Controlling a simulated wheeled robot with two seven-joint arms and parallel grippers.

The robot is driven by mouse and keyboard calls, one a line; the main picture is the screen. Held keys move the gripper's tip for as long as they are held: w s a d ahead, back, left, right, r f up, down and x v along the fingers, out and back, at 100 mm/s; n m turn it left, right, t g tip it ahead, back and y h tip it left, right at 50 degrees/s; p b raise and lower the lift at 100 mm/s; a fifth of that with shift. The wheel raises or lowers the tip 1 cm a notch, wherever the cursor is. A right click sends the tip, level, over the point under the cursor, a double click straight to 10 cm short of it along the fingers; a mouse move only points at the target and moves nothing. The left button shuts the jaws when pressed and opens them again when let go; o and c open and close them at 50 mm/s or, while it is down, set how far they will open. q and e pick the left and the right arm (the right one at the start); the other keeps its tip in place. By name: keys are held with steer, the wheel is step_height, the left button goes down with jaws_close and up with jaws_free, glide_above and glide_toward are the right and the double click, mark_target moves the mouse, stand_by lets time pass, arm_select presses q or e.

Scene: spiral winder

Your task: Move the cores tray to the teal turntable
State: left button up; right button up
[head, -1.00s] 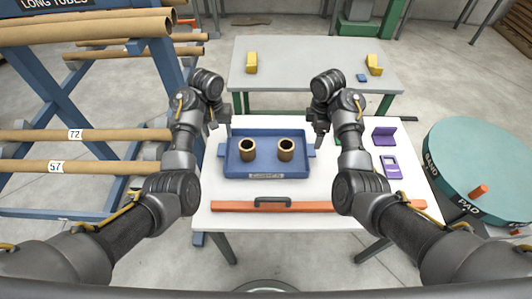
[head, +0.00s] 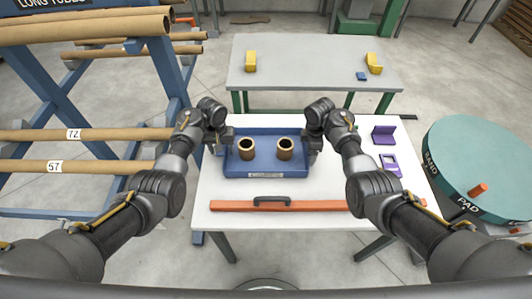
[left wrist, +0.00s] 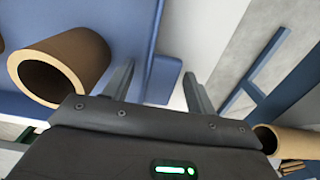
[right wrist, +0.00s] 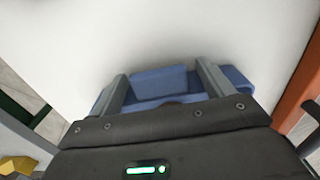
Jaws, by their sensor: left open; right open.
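The cores tray (head: 265,167) is a blue, shallow-walled tray on the white table, holding two brown cores (head: 246,149) (head: 285,149) that stand upright. Its front label is partly readable. My left gripper (head: 219,147) is open at the tray's left end; in the left wrist view its fingers (left wrist: 158,92) lie either side of the blue end tab (left wrist: 163,80). My right gripper (head: 314,152) is open at the right end; in the right wrist view a blue tab (right wrist: 158,82) shows between its fingers (right wrist: 160,88). Contact cannot be told. The teal turntable (head: 480,165) stands at the right.
An orange bar with a dark handle (head: 272,204) lies along the table front. Purple pieces (head: 384,134) (head: 390,164) lie on the table's right. An orange peg (head: 478,189) stands on the turntable. A grey table (head: 315,62) is behind; a tube rack (head: 75,100) is at left.

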arm_select(q)
jaws_close()
arm_select(e)
steer(key=c, duration=1.3)
arm_select(q)
steer(key=shift+r, duration=0.15)
arm_select(e)
steer(key=shift+r, duration=0.15)
